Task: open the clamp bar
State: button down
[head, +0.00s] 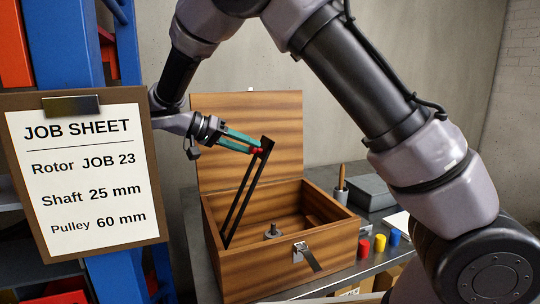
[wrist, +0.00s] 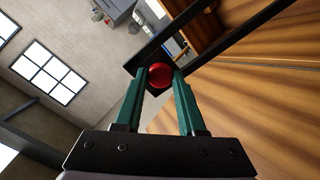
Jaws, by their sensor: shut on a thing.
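The clamp bar (head: 244,198) is a black bar of two thin rails. It stands raised and tilted, its foot at the left inside the open wooden box (head: 250,268) and its top end above the box in front of the lid. A red knob (wrist: 160,76) is at the top end. My gripper (head: 256,147), with green fingers, reaches in from the left and is shut on the red knob. In the wrist view a fingertip lies on each side of the knob, and the black bar (wrist: 210,24) runs behind it.
The box lid (head: 230,120) stands open at the back. A small metal fitting (head: 272,231) is in the box, and a latch (head: 305,255) hangs on its front. Red, yellow and blue pieces (head: 380,243) and a grey case (head: 370,192) stand to the right. A job sheet (head: 85,170) is at left.

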jog(key=s+a, duration=0.3)
jog(key=a, duration=0.4)
jog(key=shift+a+r, duration=0.25)
jog(key=shift+r, duration=0.2)
jog(key=c, duration=0.7)
grip_release()
jog(key=shift+w, duration=0.15)
jog(key=shift+o, duration=1)
jog(key=shift+w+a+f, duration=0.1)
notch_tip(320, 180, up, 10)
